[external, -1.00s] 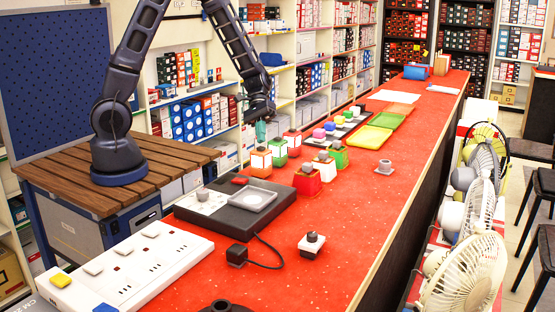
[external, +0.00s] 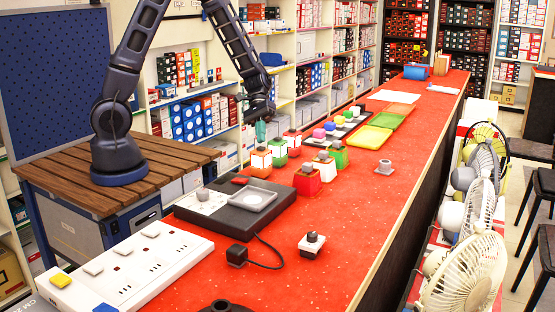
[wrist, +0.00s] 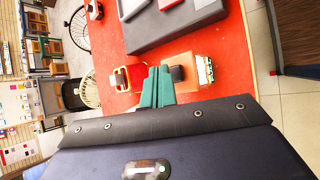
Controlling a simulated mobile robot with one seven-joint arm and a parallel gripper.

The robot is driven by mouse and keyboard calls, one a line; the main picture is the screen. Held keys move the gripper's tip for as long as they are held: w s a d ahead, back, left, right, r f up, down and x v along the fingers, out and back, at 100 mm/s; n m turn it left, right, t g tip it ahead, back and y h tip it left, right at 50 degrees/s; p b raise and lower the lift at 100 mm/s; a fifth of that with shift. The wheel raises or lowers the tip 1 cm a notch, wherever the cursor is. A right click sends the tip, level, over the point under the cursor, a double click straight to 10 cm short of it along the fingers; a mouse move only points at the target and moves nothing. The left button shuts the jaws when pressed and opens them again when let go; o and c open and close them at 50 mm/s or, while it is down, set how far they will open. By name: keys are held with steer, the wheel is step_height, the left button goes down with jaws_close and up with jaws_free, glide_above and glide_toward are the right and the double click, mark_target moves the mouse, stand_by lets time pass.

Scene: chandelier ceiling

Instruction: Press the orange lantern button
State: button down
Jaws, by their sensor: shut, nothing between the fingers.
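The orange lantern (external: 260,168) stands on the red counter, at the near end of a row of lanterns, with pale panels and a dark button on top. My gripper (external: 261,131) is shut and empty, its teal fingers pointing down just above this lantern in the external view. In the wrist view the teal fingertips (wrist: 158,71) are beside the dark button (wrist: 177,73) of an orange-topped lantern (wrist: 197,60). I cannot tell whether they touch it; in the external view they look slightly above.
A green lantern (external: 279,152) and a red lantern (external: 293,144) stand behind it. Another red lantern (external: 307,182) stands to its right. A dark box with a grey tray (external: 252,199) lies in front. The counter's right side is mostly clear.

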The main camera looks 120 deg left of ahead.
steer(key=shift+f, duration=0.1)
stand_by(0.6)
steer(key=shift+f, duration=0.35)
steer(key=shift+f, duration=0.25)
stand_by(0.5)
steer(key=shift+r, duration=0.7)
steer(key=shift+r, duration=0.1)
steer(key=shift+r, duration=2.9)
